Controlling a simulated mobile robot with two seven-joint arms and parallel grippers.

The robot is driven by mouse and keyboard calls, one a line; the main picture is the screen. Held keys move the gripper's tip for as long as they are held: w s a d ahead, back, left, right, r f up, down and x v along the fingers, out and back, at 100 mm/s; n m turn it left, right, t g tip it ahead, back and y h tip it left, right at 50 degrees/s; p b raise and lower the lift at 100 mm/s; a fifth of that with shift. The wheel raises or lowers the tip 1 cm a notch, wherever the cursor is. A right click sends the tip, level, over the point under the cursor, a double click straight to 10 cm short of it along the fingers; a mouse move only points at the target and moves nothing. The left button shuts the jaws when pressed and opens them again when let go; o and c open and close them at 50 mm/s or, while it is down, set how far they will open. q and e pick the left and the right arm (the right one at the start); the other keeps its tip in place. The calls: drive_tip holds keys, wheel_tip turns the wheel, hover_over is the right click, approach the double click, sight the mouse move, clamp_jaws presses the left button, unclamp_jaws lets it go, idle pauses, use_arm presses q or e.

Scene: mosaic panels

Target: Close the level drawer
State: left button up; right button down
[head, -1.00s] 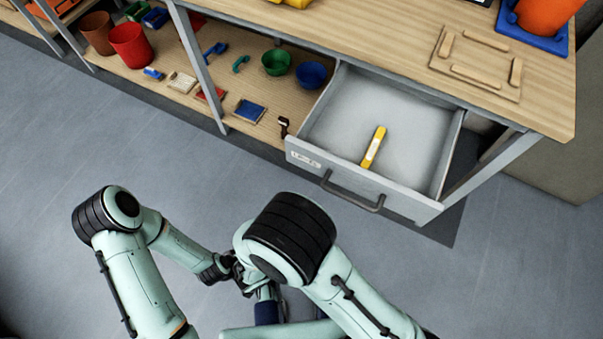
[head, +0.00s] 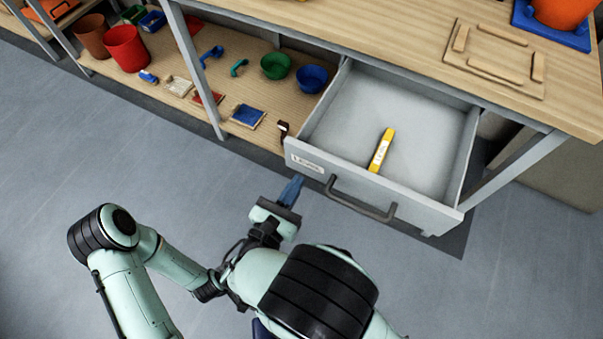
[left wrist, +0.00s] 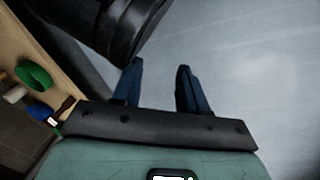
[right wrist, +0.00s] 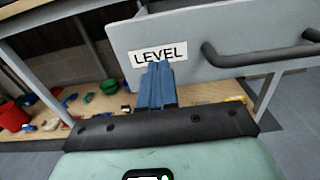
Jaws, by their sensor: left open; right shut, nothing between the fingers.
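The level drawer (head: 290,152) is pulled out from under the workbench, with a grey front and a dark bar handle (head: 360,200). A yellow spirit level (head: 381,150) lies inside it. In the right wrist view the drawer front (right wrist: 190,25) carries a white label reading LEVEL (right wrist: 160,53), and the handle (right wrist: 260,58) is to its right. My right gripper (head: 291,190) is shut and empty, just in front of the drawer's left part; its fingertips (right wrist: 157,68) overlap the label's lower edge, contact unclear. My left gripper (left wrist: 158,75) is open and empty; the head view does not show it clearly.
The wooden benchtop (head: 400,45) holds a board with strips (head: 490,60) and an orange container (head: 565,12). The lower shelf (head: 185,85) holds a red bucket (head: 125,48), a green bowl (head: 276,65), a blue bowl (head: 311,77) and small tools. Floor in front is clear.

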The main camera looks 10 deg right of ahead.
sight(308, 164)
drive_tip(key=shift+b+x, duration=0.35)
drive_tip(key=shift+x, duration=1.4)
use_arm(q)
drive_tip(key=shift+s+a+f+g, duration=0.15)
drive_tip(key=shift+s+f+g, duration=0.25)
drive_tip(key=shift+s+f, duration=0.55)
drive_tip(key=shift+r, duration=0.15)
